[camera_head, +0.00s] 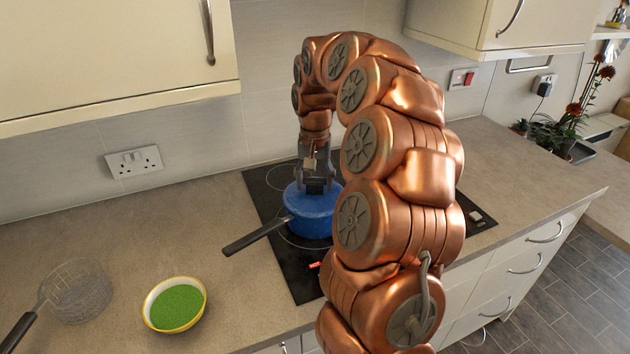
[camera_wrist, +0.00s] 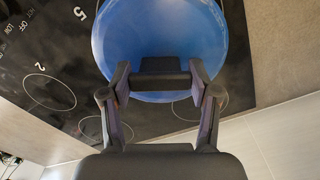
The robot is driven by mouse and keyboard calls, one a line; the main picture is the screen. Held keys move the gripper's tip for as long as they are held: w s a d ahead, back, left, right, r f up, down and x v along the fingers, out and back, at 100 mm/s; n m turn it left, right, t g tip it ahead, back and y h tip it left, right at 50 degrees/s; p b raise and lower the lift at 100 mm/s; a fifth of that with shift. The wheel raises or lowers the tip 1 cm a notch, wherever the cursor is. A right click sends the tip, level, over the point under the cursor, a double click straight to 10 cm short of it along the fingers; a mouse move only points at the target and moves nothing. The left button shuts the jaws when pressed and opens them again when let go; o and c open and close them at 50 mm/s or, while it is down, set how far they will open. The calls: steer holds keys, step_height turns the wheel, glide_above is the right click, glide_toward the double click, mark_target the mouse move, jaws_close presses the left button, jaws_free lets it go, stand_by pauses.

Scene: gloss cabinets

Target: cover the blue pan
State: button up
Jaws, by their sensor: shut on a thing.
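The blue pan (camera_head: 312,228) stands on the black hob, its dark handle (camera_head: 257,236) pointing to the lower left in the head view. A round blue lid (camera_head: 300,203) lies over the pan's top; it also shows as a smooth blue disc in the wrist view (camera_wrist: 160,25). My gripper (camera_head: 317,187) points down over the pan.
The hob (camera_head: 270,185) is set in a beige worktop. A yellow-rimmed bowl with green contents (camera_head: 175,304) and a wire basket (camera_head: 77,292) stand at the left. A wall cabinet (camera_head: 110,55) hangs above. The worktop right of the hob is mostly clear.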

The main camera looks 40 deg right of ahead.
steer(key=o, duration=1.6)
steer(key=shift+r, duration=6)
